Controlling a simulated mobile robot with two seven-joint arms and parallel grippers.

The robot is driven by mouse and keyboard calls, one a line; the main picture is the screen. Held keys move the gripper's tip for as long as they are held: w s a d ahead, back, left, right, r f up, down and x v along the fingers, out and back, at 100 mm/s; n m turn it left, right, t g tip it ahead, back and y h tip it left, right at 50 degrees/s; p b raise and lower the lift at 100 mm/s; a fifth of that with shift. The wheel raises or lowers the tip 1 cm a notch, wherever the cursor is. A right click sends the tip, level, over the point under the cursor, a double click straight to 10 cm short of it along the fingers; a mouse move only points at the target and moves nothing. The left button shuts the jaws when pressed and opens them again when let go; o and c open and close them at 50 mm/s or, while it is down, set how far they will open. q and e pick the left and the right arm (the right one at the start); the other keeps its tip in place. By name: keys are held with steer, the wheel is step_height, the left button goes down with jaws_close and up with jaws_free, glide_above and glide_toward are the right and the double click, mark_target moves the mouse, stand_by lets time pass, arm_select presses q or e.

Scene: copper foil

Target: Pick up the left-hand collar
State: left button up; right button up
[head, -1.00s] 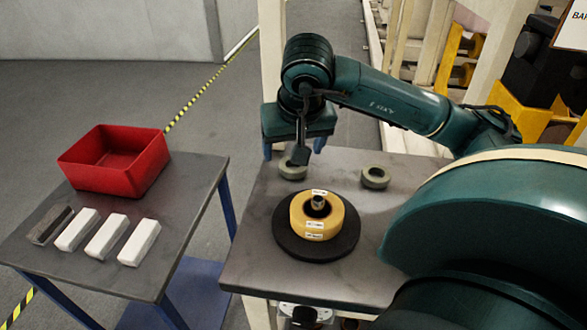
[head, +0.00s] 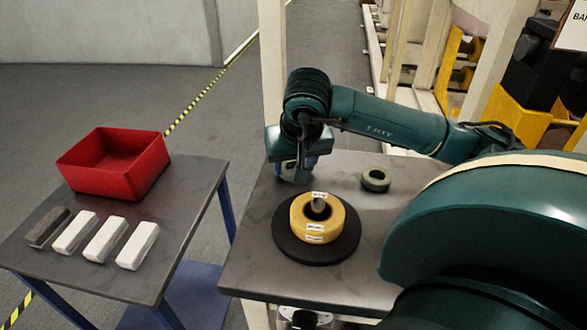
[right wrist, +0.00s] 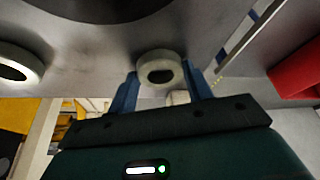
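The left-hand collar, a short grey-green ring, shows in the right wrist view (right wrist: 158,57) between the two blue fingers of my right gripper (right wrist: 159,72). The fingers have closed in to its width and seem to touch both sides. In the head view my right gripper (head: 295,170) points down at the table's far left part and mostly hides this collar. The collar appears to be still at table height. The other collar (head: 376,189) lies flat to the right, apart from the gripper; it also shows in the wrist view (right wrist: 30,61). My left gripper is out of view.
A yellow ring (head: 335,225) around a metal post sits on a black disc (head: 288,246) in front of the gripper on the grey table (head: 250,275). A side table at left carries a red bin (head: 110,180) and several pale and dark blocks (head: 105,240).

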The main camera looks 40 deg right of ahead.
steer(key=c, duration=0.6)
steer(key=shift+c, duration=0.2)
